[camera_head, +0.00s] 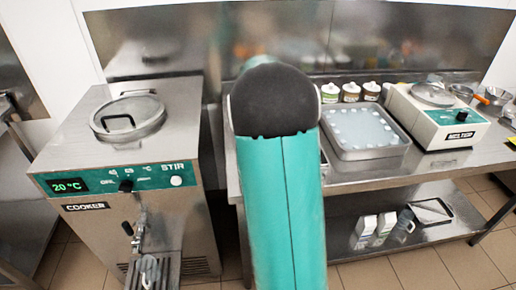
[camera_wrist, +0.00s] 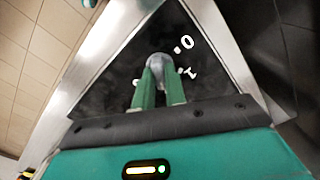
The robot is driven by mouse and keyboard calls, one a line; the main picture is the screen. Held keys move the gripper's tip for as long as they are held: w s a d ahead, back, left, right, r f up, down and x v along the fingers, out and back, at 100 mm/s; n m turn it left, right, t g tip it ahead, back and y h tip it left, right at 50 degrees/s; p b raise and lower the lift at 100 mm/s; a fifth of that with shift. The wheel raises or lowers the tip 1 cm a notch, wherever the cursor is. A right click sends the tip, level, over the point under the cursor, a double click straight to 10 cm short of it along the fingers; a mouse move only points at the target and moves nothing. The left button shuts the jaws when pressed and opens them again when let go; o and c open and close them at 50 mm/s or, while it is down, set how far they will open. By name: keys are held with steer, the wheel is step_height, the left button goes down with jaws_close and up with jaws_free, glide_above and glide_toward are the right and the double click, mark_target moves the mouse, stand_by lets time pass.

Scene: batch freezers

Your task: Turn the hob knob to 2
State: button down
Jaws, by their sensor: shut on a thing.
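In the wrist view, the grey round hob knob (camera_wrist: 159,61) sits on a black panel with a metal frame. White digits 0 (camera_wrist: 187,43) and 1 (camera_wrist: 190,72) are printed to its right. A small white mark lies to its left, partly hidden and unreadable. My gripper (camera_wrist: 161,76) has its two green fingers at the knob, shut on it. The knob's pointer cannot be made out. In the head view, my teal arm fills the middle; the gripper, knob and hob do not show there.
A cooker (camera_head: 130,150) with a 20 °C display stands at the left. On the steel counter at the right are a clear-lidded tray (camera_head: 365,152), several jars (camera_head: 350,92) and a melter (camera_head: 438,118). Cartons (camera_head: 366,228) and a jug stand on the lower shelf.

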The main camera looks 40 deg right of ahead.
steer(key=shift+w, duration=0.1)
steer(key=c, duration=1.4)
jaws_free()
steer(key=shift+c, duration=0.2)
step_height(320, 180, up, 14)
steer(key=shift+f, duration=0.1)
